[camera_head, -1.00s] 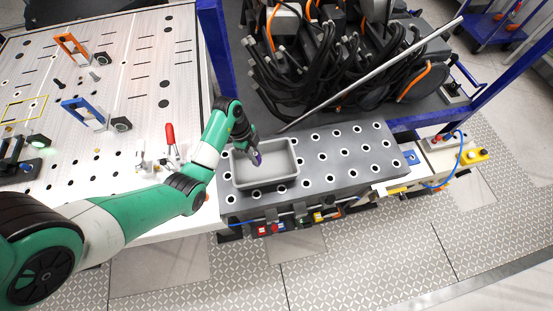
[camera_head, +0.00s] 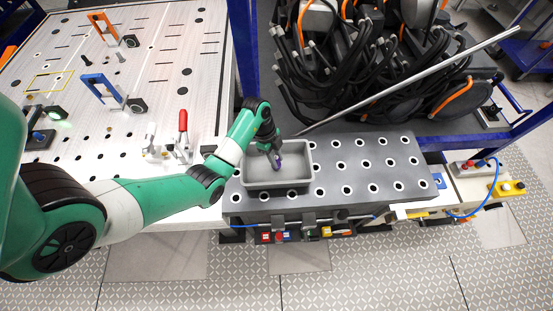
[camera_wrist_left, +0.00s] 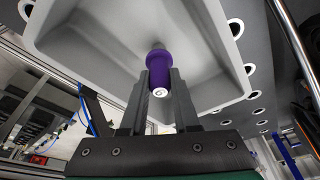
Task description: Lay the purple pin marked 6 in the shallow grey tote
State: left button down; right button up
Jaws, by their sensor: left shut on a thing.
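The purple pin (camera_wrist_left: 158,70) shows in the left wrist view with a white end marked 6. My left gripper (camera_wrist_left: 160,95) is shut on it, with one dark finger on each side. In the head view the gripper (camera_head: 275,160) points down inside the shallow grey tote (camera_head: 296,182), and a bit of the purple pin (camera_head: 279,163) shows at the fingertips. The tote's floor and walls lie beyond the pin in the wrist view (camera_wrist_left: 98,58). I cannot tell whether the pin touches the tote's floor. My right gripper is not in view.
The tote stands on a dark grey bench with round holes (camera_head: 370,170), clear to its right. A thick bundle of black cables (camera_head: 370,60) and a long metal rod (camera_head: 420,75) lie behind. A red-handled clamp (camera_head: 183,125) stands left on the perforated white table (camera_head: 60,165).

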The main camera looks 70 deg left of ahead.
pick_arm(q)
jog(key=c, duration=0.7)
grip_release()
jog(key=shift+f, duration=0.1)
jog(key=shift+o, duration=0.2)
jog(key=shift+r+p, duration=0.3)
jog(key=shift+p, duration=0.05)
jog(key=p+v, duration=0.1)
jog(key=v, duration=0.4)
jog(key=shift+w+r, duration=0.1)
jog(key=p+v, duration=0.6)
jog(key=shift+r, duration=0.25)
jog(key=shift+a, duration=0.1)
